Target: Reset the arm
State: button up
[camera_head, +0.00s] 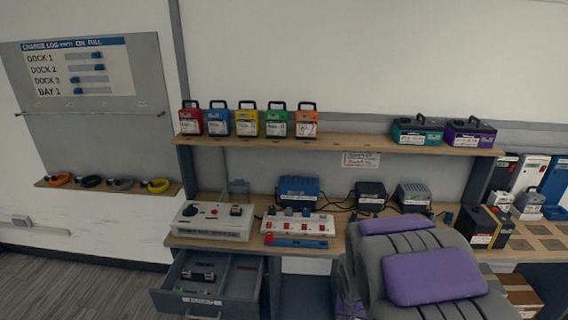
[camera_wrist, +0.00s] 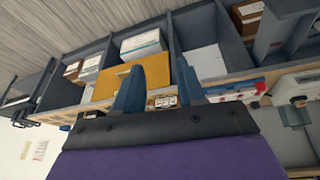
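My arm (camera_head: 420,262), grey with purple panels, shows at the lower right of the head view, in front of the workbench. It looks folded back close to my body; its end is not clearly visible there. In the wrist view my gripper (camera_wrist: 158,88) shows two blue-grey fingers standing well apart, with nothing held between them. Behind the fingers are a yellow-orange panel (camera_wrist: 112,82) and the bench edge. The wrist picture appears upside down, with the grey floor along its top.
The workbench (camera_head: 345,240) carries chargers and a power strip (camera_head: 298,224). A drawer (camera_head: 212,285) stands open at its left. A shelf (camera_head: 340,143) above holds several coloured battery packs. My arm overlaps the bench front in view. Floor (camera_head: 70,290) at the left is clear.

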jog(key=s+a+r+n+g, duration=0.1)
jog(key=s+r, duration=0.4)
jog(key=s, duration=0.5)
jog(key=s+a+r+n+g+y, duration=0.1)
jog(key=s+r, duration=0.3)
jog(key=s, duration=0.6)
jog(key=s+a+r+n+g, duration=0.1)
jog(key=s+r, duration=0.4)
jog(key=s, duration=0.5)
jog(key=shift+s+a+r+g+y, duration=0.3)
jog(key=shift+a+g, duration=0.45)
jog(key=shift+g, duration=0.45)
jog(key=shift+d, duration=0.3)
jog(key=shift+a, duration=0.15)
